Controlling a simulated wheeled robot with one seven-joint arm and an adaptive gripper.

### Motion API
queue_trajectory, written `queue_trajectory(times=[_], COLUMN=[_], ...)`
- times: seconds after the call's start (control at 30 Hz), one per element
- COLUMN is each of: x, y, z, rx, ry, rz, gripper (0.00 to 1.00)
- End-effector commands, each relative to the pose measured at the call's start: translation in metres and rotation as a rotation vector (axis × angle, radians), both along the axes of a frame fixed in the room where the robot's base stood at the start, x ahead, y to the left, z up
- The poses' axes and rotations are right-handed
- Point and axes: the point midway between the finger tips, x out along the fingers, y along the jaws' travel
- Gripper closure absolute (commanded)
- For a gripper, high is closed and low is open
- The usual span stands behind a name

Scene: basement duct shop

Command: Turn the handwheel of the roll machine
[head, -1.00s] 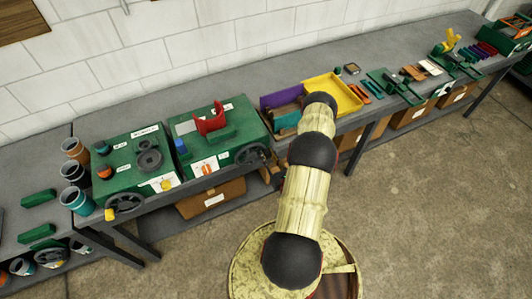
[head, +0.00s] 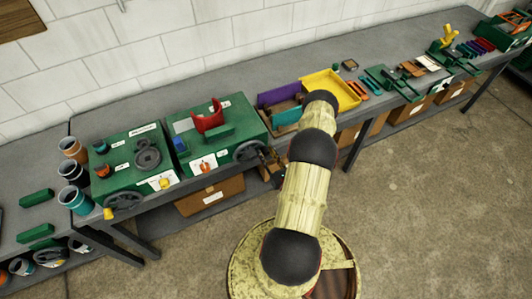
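Two green machines stand on the grey bench, and their small labels are too blurred to read. The right machine (head: 226,131) carries a red curved piece (head: 208,117) and has a dark handwheel (head: 247,151) on its front right. The left machine (head: 125,148) has a dark handwheel (head: 122,201) at its front left and a round dark part on top. My gripper (head: 270,166) is a small dark shape just right of the right machine's handwheel, partly hidden behind my arm. I cannot tell whether it touches the wheel or how its fingers stand.
A yellow tray (head: 335,88) and a purple-sided bin (head: 281,95) stand on the bench right of the machines. Several cups (head: 73,170) stand at the left. A cardboard box (head: 210,196) sits on the shelf below. The concrete floor at right is clear.

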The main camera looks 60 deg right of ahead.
Motion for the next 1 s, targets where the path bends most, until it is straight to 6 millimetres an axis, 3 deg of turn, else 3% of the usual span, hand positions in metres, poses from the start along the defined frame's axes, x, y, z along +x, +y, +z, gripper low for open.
queue_trajectory(times=[0.2,0.43,1.0], x=[-0.030,-0.051,-0.056], y=[0.017,0.030,0.035], z=[-0.001,-0.001,0.000], rx=[0.004,0.003,0.000], ry=[0.000,0.000,0.000], rz=[-0.006,-0.004,0.000], gripper=[0.67,0.67,0.67])
